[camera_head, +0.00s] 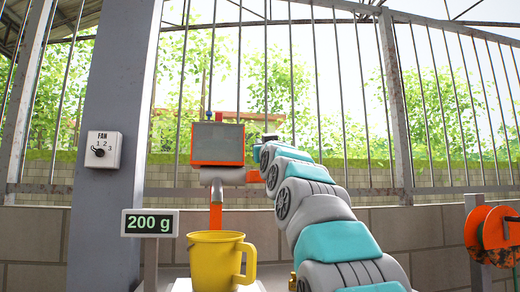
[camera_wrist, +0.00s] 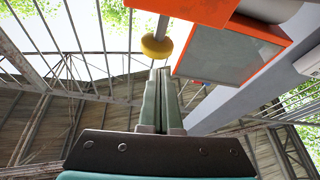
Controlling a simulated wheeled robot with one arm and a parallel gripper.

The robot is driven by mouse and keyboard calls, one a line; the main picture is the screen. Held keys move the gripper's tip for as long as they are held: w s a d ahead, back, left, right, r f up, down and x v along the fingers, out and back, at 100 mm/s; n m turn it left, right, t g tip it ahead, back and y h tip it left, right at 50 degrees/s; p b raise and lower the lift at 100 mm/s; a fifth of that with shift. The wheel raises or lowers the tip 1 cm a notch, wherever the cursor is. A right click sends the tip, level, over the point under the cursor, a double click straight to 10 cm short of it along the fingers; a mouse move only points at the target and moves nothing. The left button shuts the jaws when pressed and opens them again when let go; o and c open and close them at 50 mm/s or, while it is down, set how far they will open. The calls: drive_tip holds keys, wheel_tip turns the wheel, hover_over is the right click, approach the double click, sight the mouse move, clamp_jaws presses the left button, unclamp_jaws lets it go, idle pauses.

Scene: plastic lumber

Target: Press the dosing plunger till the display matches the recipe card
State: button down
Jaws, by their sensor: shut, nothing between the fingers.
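A black display (camera_head: 150,223) on a post reads "200 g" in pale green. The orange dosing unit (camera_head: 217,162) has a grey front face, which looks blank, and a grey spout above a yellow jug (camera_head: 212,262). In the wrist view the unit's orange housing (camera_wrist: 285,20) is at upper right. A yellow knob (camera_wrist: 157,48) on a grey rod, apparently the plunger, shows beside it. My gripper (camera_wrist: 161,72) is shut and empty, its tips close to the knob; I cannot tell whether they touch. In the head view my arm hides the fingers and knob. I see no recipe card I can identify.
A fan switch (camera_head: 103,150) marked 1 2 3 is on the grey pillar (camera_head: 105,220) at left. An orange reel (camera_head: 490,237) stands at far right. A block wall and metal railing run behind. The jug stands on a white surface (camera_head: 182,286).

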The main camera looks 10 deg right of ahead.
drive_tip(key=b+v, duration=0.2)
drive_tip(key=v, duration=0.7)
drive_tip(key=shift+s, duration=0.25)
idle(0.9)
idle(2.2)
